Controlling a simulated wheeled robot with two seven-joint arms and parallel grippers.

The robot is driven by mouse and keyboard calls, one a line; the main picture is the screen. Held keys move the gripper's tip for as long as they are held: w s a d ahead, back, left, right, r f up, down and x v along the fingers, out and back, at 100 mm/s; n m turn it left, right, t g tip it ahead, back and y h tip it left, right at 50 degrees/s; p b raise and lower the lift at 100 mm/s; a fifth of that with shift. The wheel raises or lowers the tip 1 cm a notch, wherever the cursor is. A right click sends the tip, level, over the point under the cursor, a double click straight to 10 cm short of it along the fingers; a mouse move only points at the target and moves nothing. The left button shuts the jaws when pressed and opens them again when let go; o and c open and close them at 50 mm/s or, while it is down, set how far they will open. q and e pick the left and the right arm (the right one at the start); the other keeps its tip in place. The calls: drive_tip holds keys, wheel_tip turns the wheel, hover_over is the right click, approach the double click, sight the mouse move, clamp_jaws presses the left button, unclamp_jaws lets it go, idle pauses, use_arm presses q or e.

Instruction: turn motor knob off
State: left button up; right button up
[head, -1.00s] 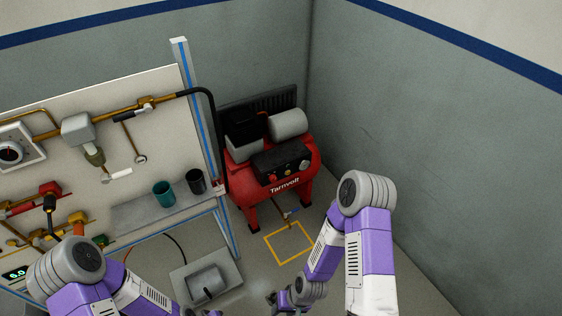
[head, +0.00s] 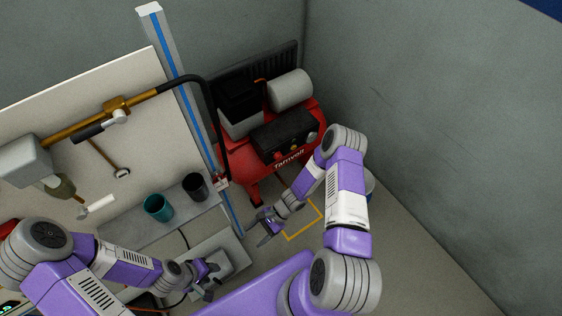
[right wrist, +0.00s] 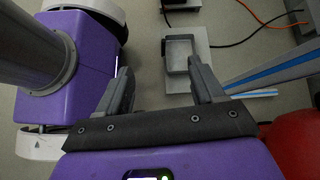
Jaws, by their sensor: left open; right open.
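The red compressor (head: 307,155) stands in the corner in the head view. Its black control panel (head: 284,134) carries small round controls along its front, too small to tell which is the motor knob or how it is set. My right gripper (head: 265,229) is open and empty, low in front of the compressor and apart from it. In the right wrist view, its spread fingers (right wrist: 161,88) have nothing between them, and a red rounded part of the compressor (right wrist: 296,146) shows at lower right. My left gripper (head: 209,279) is open, near the grey floor plate.
A post with a blue stripe (head: 180,90) and a black hose (head: 212,110) stand left of the compressor. A shelf (head: 130,222) holds a teal cup (head: 158,208) and a dark cup (head: 195,187). A yellow floor square (head: 318,221) lies in front, partly behind my right arm.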

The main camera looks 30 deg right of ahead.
drive_tip(key=w+d+f+m+t+y, duration=0.25)
drive_tip(key=w+d+m+t, duration=0.35)
drive_tip(key=w, duration=0.4)
drive_tip(key=m+t+h+b, duration=0.2)
drive_tip(key=m+t+h, duration=0.8)
drive_tip(key=m+t, duration=0.2)
approach(280, 158)
drive_tip(key=w, duration=0.2)
drive_tip(key=shift+y, duration=0.25)
drive_tip(key=w, duration=0.2)
drive_tip(key=w+b, duration=0.1)
drive_tip(key=w, duration=0.1)
drive_tip(key=w+a+b, duration=0.1)
drive_tip(key=w, duration=0.1)
drive_tip(key=shift+w+f, duration=0.25)
drive_tip(key=shift+w, duration=0.05)
drive_tip(key=c, duration=1)
drive_tip(key=shift+c, duration=0.2)
